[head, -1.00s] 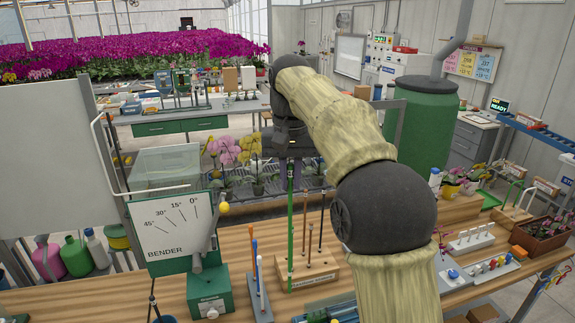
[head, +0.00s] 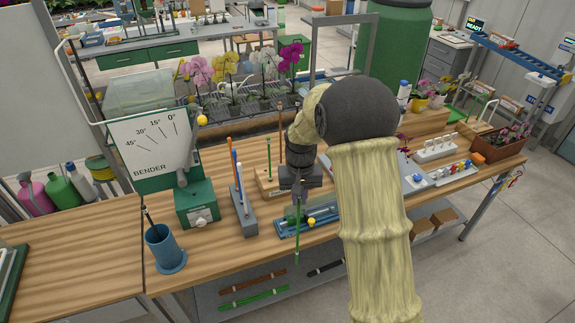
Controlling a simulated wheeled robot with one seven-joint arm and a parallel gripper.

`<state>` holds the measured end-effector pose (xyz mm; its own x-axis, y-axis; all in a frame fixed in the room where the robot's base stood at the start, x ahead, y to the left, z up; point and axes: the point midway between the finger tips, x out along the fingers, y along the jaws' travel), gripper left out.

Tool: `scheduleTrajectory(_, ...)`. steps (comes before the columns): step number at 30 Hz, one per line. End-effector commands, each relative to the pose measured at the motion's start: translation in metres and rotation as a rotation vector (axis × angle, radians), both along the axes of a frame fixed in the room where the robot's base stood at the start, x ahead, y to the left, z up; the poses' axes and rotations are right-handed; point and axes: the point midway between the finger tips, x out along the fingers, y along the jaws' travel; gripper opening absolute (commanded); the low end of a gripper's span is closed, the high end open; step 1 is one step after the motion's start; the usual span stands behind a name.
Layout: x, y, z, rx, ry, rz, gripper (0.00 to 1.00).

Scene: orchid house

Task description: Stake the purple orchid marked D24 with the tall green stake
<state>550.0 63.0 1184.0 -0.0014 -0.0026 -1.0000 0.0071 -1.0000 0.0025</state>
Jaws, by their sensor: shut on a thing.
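My gripper (head: 300,190) is shut on the tall green stake (head: 298,235), which hangs down from the jaws. The stake's lower end shows against the front edge of the bench, in front of the blue tray. A purple orchid (head: 291,52) stands at the right end of a row of potted orchids on the mesh bench behind. A pale pink orchid (head: 200,70) is at the row's left. I cannot read a D24 mark on any of them. The wooden stake rack (head: 266,186) stands just left of my gripper, holding other stakes, partly hidden.
A green bender (head: 196,205), a grey block (head: 242,215) with thin rods and a blue cup (head: 165,248) stand left on the wooden bench. A blue tray (head: 290,228) lies below my gripper. A grey frame (head: 343,18) rises behind. The bench's left part is clear.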

Motion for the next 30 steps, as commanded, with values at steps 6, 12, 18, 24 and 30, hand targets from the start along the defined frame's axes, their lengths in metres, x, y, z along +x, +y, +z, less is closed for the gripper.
scheduleTrajectory(6,-0.021,-0.025,-0.092,-0.002,0.008,-0.005,0.0)
scheduleTrajectory(12,-0.039,-0.044,-0.173,-0.001,0.008,-0.007,0.0)
scheduleTrajectory(18,-0.053,-0.058,-0.245,0.001,0.004,-0.008,0.0)
scheduleTrajectory(24,-0.058,-0.063,-0.271,0.003,-0.001,-0.008,0.0)
scheduleTrajectory(30,-0.058,-0.063,-0.27,0.003,-0.002,-0.007,0.0)
